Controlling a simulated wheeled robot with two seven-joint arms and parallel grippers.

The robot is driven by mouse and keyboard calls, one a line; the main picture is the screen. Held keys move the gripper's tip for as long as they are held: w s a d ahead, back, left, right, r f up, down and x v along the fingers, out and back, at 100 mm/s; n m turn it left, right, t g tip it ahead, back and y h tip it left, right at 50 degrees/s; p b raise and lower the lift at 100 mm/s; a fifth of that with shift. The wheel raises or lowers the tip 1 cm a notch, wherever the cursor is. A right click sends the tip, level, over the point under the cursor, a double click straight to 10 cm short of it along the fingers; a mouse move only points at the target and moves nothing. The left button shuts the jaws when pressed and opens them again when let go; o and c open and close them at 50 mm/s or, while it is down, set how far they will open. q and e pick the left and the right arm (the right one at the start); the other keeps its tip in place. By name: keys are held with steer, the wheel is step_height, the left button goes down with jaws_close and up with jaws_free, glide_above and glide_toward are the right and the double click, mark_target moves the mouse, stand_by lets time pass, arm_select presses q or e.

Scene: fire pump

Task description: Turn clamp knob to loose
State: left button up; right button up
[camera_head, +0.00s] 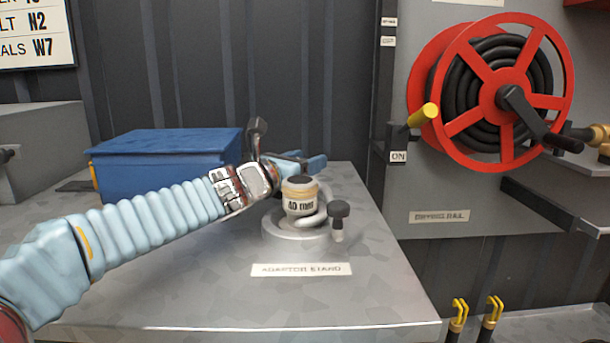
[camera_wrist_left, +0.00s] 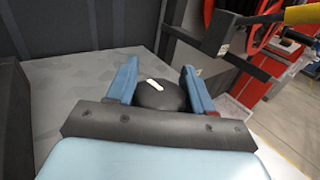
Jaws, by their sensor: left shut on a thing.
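My left gripper (camera_head: 300,162) reaches in from the left, just behind the adaptor marked "40 mm" (camera_head: 300,203). In the left wrist view its two blue fingers (camera_wrist_left: 160,88) are shut on the sides of a dark round knob (camera_wrist_left: 153,98) with a white mark on top, which I take for the clamp knob. In the head view the hand and adaptor mostly hide that held knob. The adaptor stands upright on the round grey base of the adaptor stand (camera_head: 283,228). My right gripper is not in view.
A blue box (camera_head: 160,165) stands behind my left arm on the grey bench (camera_head: 180,290). The bench front and right side are clear.

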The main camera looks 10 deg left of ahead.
arm_select(q)
steer(key=shift+f, duration=0.15)
steer(key=shift+r+n+y, duration=0.2)
steer(key=shift+n+y, duration=0.1)
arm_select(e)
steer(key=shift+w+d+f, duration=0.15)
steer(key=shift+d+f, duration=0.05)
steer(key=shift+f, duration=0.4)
arm_select(q)
steer(key=o, duration=1)
steer(key=shift+a, duration=0.1)
